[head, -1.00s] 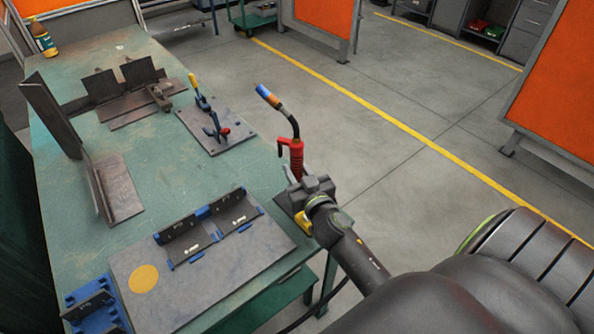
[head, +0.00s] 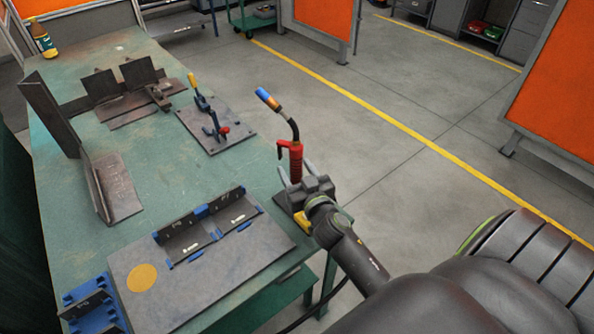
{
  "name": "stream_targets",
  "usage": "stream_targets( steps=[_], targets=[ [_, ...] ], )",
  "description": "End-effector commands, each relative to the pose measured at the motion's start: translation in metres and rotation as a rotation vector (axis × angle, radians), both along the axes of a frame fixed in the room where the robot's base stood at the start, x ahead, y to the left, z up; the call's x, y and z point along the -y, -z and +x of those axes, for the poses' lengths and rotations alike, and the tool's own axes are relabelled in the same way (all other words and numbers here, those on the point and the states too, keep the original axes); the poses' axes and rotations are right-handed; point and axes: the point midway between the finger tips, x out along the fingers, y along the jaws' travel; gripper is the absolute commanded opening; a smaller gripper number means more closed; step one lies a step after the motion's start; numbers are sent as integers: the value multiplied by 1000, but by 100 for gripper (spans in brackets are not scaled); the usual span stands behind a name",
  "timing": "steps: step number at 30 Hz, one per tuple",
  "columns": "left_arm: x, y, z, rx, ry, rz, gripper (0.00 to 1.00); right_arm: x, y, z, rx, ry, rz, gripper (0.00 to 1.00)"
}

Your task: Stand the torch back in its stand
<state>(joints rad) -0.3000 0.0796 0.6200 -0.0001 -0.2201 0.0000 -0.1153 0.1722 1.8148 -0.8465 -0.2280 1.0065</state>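The torch (head: 296,158) is upright at the right edge of the green table, with a red handle, a dark bent neck and a blue and orange tip at the top. Its lower end is hidden behind my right gripper. My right gripper (head: 297,172) is at the lower part of the red handle, its two fingers spread, one on each side of it. A dark base (head: 283,202), seemingly the torch stand, shows partly beneath the gripper at the table edge. How the torch sits in it is hidden. My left gripper is not in view.
A plate with blue-clamped angle pieces (head: 205,255) lies near the front of the table (head: 165,175). A toggle clamp on a plate (head: 215,128) stands farther back. Steel angle pieces (head: 118,185) stand at left.

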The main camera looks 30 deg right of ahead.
Motion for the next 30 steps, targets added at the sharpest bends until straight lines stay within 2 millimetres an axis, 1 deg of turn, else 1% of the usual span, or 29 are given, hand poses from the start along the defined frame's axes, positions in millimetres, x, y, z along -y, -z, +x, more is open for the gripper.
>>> stream_targets(
  steps=[1, 7, 11, 14, 21, 30],
  targets=[
    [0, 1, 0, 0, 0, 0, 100, 1, 7, -2, -13, 4, 6, 54],
    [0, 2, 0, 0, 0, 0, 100, 1, 9, -4, -16, 5, 7, 54],
    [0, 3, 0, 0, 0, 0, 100, -1, 10, -15, -16, 5, 7, 54],
    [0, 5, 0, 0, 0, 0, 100, -4, 8, -31, -12, 4, 5, 54],
    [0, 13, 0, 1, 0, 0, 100, -14, 6, -80, -7, 4, 5, 54],
    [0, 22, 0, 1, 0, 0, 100, -24, 4, -136, -3, 3, 4, 54]
  ],
)
